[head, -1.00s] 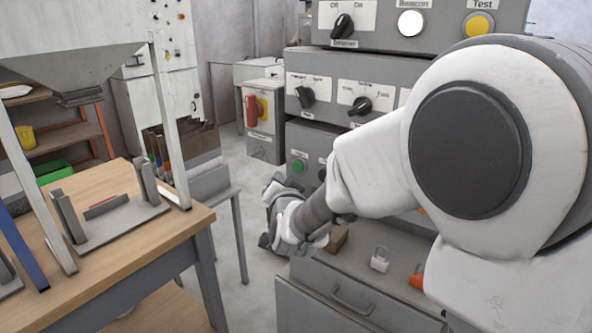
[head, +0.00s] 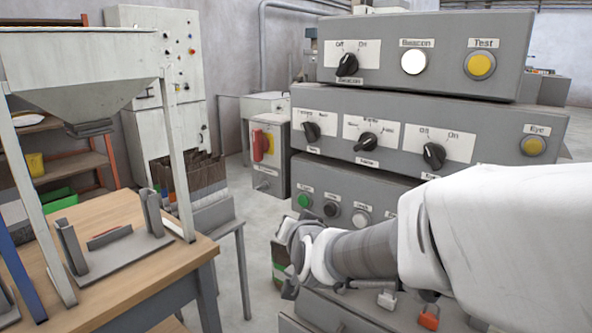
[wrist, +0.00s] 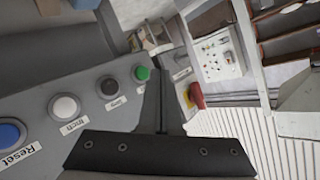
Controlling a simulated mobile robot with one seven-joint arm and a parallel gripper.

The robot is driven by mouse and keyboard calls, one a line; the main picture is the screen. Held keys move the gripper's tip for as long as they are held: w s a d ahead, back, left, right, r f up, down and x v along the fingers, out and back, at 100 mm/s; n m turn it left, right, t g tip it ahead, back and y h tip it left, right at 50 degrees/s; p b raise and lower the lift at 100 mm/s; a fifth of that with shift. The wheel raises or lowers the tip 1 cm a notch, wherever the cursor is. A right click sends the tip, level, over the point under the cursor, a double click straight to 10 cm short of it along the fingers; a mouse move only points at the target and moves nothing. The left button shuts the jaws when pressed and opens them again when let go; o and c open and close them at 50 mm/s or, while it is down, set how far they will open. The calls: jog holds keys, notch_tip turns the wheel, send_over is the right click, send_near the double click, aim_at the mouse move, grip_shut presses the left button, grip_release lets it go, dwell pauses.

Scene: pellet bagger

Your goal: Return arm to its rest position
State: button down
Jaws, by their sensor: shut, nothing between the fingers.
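My gripper shows in the wrist view (wrist: 165,90), its dark fingers together with nothing between them. In the head view my white and grey arm comes in from the right, and its wrist end is in front of the lowest grey control box (head: 340,192). The fingertips are hidden in the head view. In the wrist view the fingers lie over the edge of that box, beside the green button (wrist: 142,73); the Inch button (wrist: 65,107) and blue Reset button (wrist: 10,135) are to the left.
The stacked control boxes with knobs (head: 368,140) stand close behind my arm. A wooden table (head: 130,262) with a hopper frame (head: 85,60) is at the left. A red-and-yellow switch box (head: 268,155) stands behind. Padlocks (head: 387,299) lie below my arm. Open floor shows between table and boxes.

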jog(key=s+d+f+n+g+h, duration=0.1)
jog(key=s+d+g, duration=0.3)
jog(key=s, duration=0.5)
jog(key=s+d+f+n+g+h, duration=0.1)
jog(key=s+d, duration=0.5)
jog(key=s, duration=0.3)
jog(key=s+d+f+n+g+h, duration=0.1)
jog(key=s+d+n+g, duration=0.15)
jog(key=s+d, duration=0.45)
notch_tip(320, 180, up, 19)
jog(key=s+a+p, duration=0.1)
jog(key=a+p, duration=0.1)
jog(key=p, duration=1.7)
jog(key=shift+a+m, duration=0.2)
jog(key=shift+m, duration=0.25)
jog(key=shift+d+g, duration=0.15)
jog(key=shift+g, duration=0.1)
